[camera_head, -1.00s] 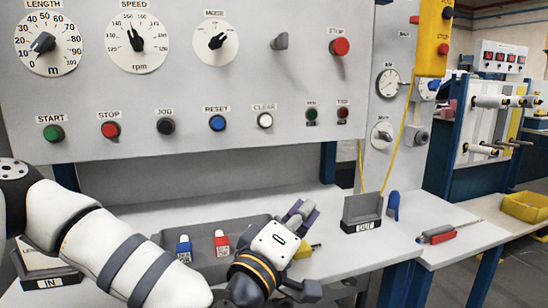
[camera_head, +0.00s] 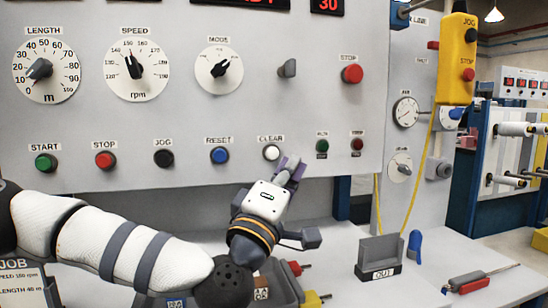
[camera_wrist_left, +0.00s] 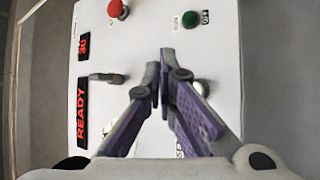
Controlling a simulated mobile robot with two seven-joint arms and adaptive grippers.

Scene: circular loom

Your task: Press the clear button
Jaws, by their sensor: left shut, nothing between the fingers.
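The clear button (camera_head: 271,152) is a white round button in a dark ring, under its CLEAR label on the grey control panel (camera_head: 110,120). My left gripper (camera_head: 291,170) is in front of the panel, just below and to the right of this button in the head view. Its purple-grey fingers are shut and empty. I cannot tell whether the fingertips touch the panel. My right gripper is out of view.
A lever (camera_head: 287,68) and the red stop button (camera_head: 352,74) are above. An OUT holder (camera_head: 379,258) stands on the table below.

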